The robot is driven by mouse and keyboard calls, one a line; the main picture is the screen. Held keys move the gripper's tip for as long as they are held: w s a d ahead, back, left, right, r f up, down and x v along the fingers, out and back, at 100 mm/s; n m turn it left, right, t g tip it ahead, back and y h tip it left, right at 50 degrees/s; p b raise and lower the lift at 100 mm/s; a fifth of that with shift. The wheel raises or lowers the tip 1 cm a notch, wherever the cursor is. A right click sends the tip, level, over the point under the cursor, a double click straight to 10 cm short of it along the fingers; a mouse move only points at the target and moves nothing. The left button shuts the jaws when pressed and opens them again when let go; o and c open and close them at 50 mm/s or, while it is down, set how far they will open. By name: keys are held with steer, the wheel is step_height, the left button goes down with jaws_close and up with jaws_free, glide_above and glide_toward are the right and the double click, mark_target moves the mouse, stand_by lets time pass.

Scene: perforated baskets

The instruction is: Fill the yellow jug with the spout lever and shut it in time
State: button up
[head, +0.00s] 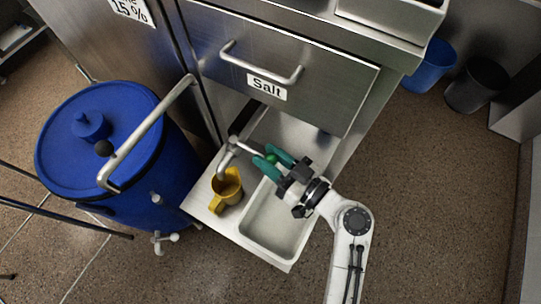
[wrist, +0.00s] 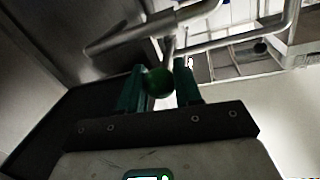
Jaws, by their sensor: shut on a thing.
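The yellow jug (head: 228,188) stands on the pale counter beside the sink, under the metal spout (head: 224,165). Its inside and any liquid level cannot be made out. The spout lever ends in a green knob (head: 271,158). My gripper (head: 272,157) has teal fingers and is shut on this knob, above and to the right of the jug. In the wrist view the green knob (wrist: 158,82) sits between the two fingers, with the metal spout pipe (wrist: 150,30) beyond it. Whether liquid is flowing cannot be told.
A sink basin (head: 275,228) lies right of the jug, below my arm. A drawer labelled Salt (head: 300,80) overhangs behind. Blue and black bins (head: 474,84) stand at the far right.

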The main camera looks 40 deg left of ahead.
jaws_close()
steer(key=shift+s+d+f+m+t, duration=0.15)
steer(key=shift+s+m+t, duration=0.55)
steer(key=shift+t, duration=0.4)
steer(key=shift+s+m+t+h+p, duration=0.35)
steer(key=shift+s+m+t, duration=0.3)
steer(key=shift+t, duration=0.4)
steer(key=shift+s+m+t+h+p, duration=0.15)
steer(key=shift+s+m+t+p, duration=0.3)
steer(key=shift+m+t, duration=0.45)
steer(key=o, duration=0.6)
jaws_free()
steer(key=shift+o, duration=0.2)
steer(key=b+v, duration=0.2)
steer(key=v, duration=0.8)
steer(key=shift+s+d, duration=0.25)
steer(key=shift+d, duration=0.1)
